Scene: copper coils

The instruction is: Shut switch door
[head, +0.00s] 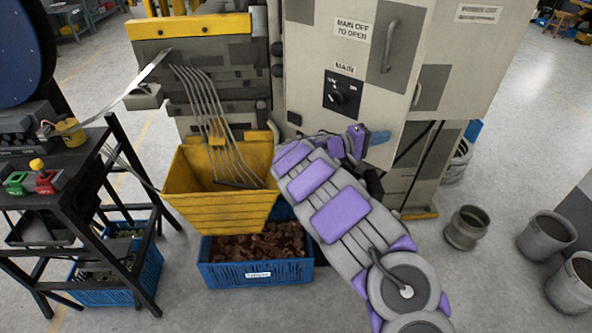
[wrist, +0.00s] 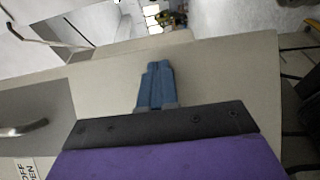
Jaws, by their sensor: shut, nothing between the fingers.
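The beige switch cabinet front (head: 308,75) carries a "MAIN OFF TO OPEN" label, a vertical handle (head: 390,45) and a dark MAIN rotary switch (head: 338,96). I cannot tell how far any door stands open. My gripper (head: 378,137) is shut and empty by the front's lower right. In the wrist view its blue fingertips (wrist: 156,66) show against the beige panel (wrist: 215,75); contact is unclear. The handle (wrist: 22,130) lies left of them.
A yellow hopper (head: 220,190) stands left of my arm, above a blue crate (head: 257,273) of copper-coloured scrap. A black stand (head: 75,180) is at the left. Several grey pots, one a round pot (head: 466,228), stand at the right.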

